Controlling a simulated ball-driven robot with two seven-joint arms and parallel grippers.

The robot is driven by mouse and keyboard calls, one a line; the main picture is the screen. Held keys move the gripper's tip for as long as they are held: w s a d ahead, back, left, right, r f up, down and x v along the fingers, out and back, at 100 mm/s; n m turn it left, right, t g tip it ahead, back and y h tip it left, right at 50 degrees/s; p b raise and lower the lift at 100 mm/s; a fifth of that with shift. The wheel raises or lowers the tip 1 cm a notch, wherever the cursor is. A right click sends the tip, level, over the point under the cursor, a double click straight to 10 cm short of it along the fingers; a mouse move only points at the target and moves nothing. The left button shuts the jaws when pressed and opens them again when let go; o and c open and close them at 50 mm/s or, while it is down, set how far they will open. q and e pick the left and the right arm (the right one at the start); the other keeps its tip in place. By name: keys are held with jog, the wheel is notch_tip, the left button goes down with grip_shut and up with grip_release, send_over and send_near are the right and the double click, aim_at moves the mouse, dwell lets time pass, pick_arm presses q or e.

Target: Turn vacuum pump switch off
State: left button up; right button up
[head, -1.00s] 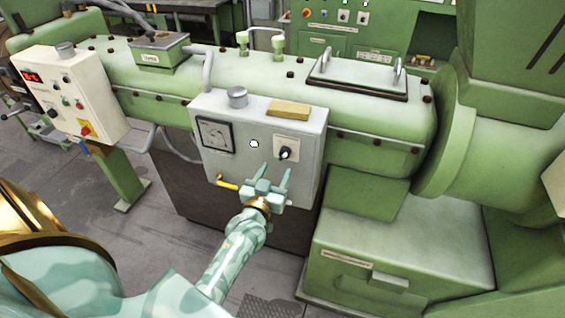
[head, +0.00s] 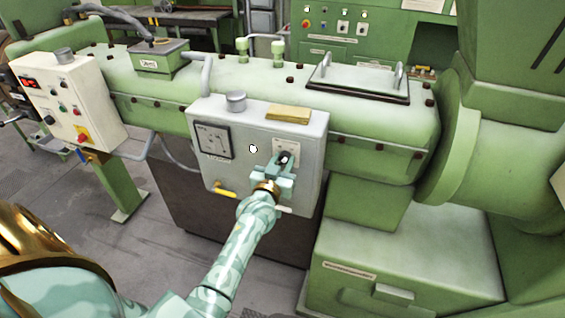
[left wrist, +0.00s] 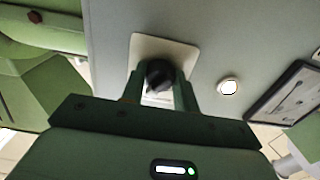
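The vacuum pump switch, a black knob on a pale plate, is on the front of a grey control box (head: 235,175). Its knob shows in the head view (head: 284,158) and the left wrist view (left wrist: 159,74). My left gripper (head: 282,163) is at the switch, with one finger on each side of the knob. In the left wrist view the gripper (left wrist: 160,82) is open, with the knob between its fingertips. I cannot tell whether the fingers touch it. The knob's exact angle is partly hidden. My right gripper is not in view.
A round white light (head: 253,148) and a square gauge (head: 213,140) sit left of the switch. A yellow handle (head: 225,189) sticks out below. A yellow block (head: 289,114) lies on the box. A white control panel (head: 70,105) stands at left; green machinery surrounds the box.

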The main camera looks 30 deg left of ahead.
pick_arm(q)
jog(key=n+p, duration=0.1)
jog(key=n, duration=0.1)
jog(key=shift+r+n+p, duration=0.1)
jog(key=shift+n+p, duration=0.3)
jog(key=n+p, duration=0.1)
jog(key=n, duration=0.2)
jog(key=shift+n, duration=0.3)
jog(key=n+p, duration=0.1)
jog(key=n, duration=0.2)
jog(key=shift+n, duration=0.3)
jog(key=shift+n+p, duration=0.35)
jog(key=shift+n, duration=1.55)
jog(key=shift+d, duration=0.1)
jog(key=o, duration=1)
jog(key=v, duration=1.6)
jog(key=shift+s+b, duration=0.2)
jog(key=shift+b, duration=0.15)
